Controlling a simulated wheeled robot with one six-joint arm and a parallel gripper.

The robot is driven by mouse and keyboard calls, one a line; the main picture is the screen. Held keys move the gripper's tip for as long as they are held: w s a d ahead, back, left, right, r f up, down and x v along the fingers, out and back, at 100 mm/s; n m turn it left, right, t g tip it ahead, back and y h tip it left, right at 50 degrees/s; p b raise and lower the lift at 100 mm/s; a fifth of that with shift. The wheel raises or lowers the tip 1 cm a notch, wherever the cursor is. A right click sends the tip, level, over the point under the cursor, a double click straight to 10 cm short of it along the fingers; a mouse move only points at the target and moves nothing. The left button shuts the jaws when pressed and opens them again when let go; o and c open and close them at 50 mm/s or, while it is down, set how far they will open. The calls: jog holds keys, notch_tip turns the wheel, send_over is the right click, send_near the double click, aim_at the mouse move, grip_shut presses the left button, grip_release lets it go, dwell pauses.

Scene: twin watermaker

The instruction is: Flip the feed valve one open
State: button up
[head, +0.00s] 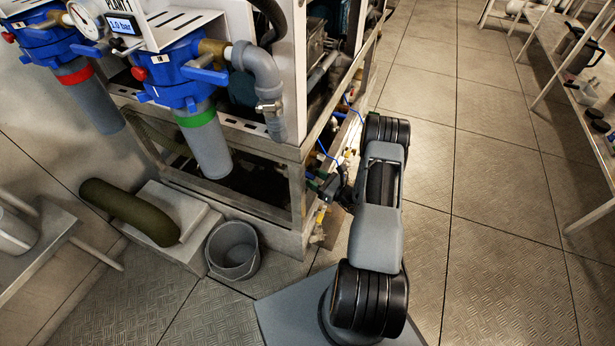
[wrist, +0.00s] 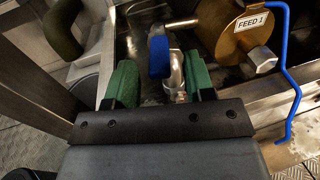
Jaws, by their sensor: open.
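A brass valve body (wrist: 222,28) with a white "FEED 1" tag (wrist: 253,22) is at the upper right of the wrist view. A blue-covered handle (wrist: 158,57) and a pale metal fitting (wrist: 177,72) show between the green fingers of my gripper (wrist: 161,80). The fingers are apart, one on each side; I see no clear contact. I cannot tell how the blue handle joins the tagged body. In the head view my gripper (head: 324,186) is at the lower side of the machine frame, where the valve is too small to make out.
A bent blue rod or line (wrist: 292,75) runs beside the brass body. Metal frame rails (head: 297,195) stand close to my gripper. A grey bucket (head: 232,250) and a dark green roll (head: 130,211) are to the left. The aisle floor (head: 490,190) at right is clear.

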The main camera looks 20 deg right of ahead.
jog(key=shift+b+x, duration=0.3)
jog(key=shift+x, duration=1.5)
grip_shut()
